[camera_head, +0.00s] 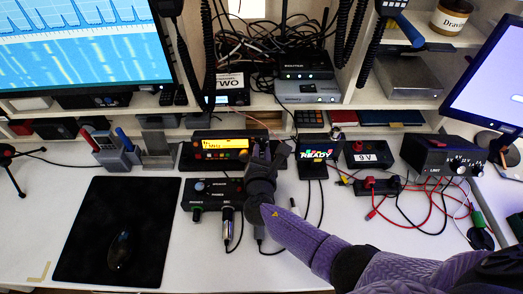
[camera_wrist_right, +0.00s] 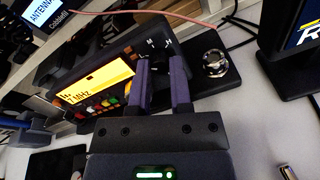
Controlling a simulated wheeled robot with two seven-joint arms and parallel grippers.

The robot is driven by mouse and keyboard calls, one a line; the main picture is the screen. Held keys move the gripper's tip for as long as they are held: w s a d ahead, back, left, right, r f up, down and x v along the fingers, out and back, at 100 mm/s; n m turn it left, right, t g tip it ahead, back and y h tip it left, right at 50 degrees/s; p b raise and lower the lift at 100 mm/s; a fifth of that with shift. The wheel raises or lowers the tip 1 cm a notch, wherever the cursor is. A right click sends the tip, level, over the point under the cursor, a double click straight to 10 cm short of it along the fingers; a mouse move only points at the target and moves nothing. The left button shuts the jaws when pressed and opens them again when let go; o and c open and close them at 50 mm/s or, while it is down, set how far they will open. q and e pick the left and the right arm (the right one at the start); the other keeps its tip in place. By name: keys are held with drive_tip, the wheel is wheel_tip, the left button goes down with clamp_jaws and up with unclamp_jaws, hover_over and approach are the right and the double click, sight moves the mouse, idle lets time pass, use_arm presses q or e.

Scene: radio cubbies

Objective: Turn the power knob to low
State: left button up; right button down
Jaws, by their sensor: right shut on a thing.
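A black radio (camera_head: 187,152) with a lit yellow display (camera_head: 221,144) stands on the desk below the shelf. It also shows in the right wrist view (camera_wrist_right: 118,62), with coloured buttons under the display. My right gripper (camera_head: 260,151) is at the right end of the radio's front. In the right wrist view its two fingers (camera_wrist_right: 161,62) are shut on a dark knob at that end of the panel. My left gripper is not in view.
A black control box (camera_head: 212,188) with cables sits in front of the radio. A small "READY" screen (camera_head: 315,152) is close on the right. A mouse mat (camera_head: 92,215) lies at left.

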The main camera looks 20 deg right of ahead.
drive_tip(key=shift+n, duration=0.4)
drive_tip(key=c, duration=0.5)
unclamp_jaws()
drive_tip(key=shift+c, duration=0.2)
drive_tip(key=p+v, duration=0.3)
drive_tip(key=v, duration=0.6)
drive_tip(key=shift+p, duration=0.3)
drive_tip(key=shift+s+a+r, duration=0.1)
drive_tip(key=shift+s+a, duration=0.05)
drive_tip(key=shift+s, duration=0.3)
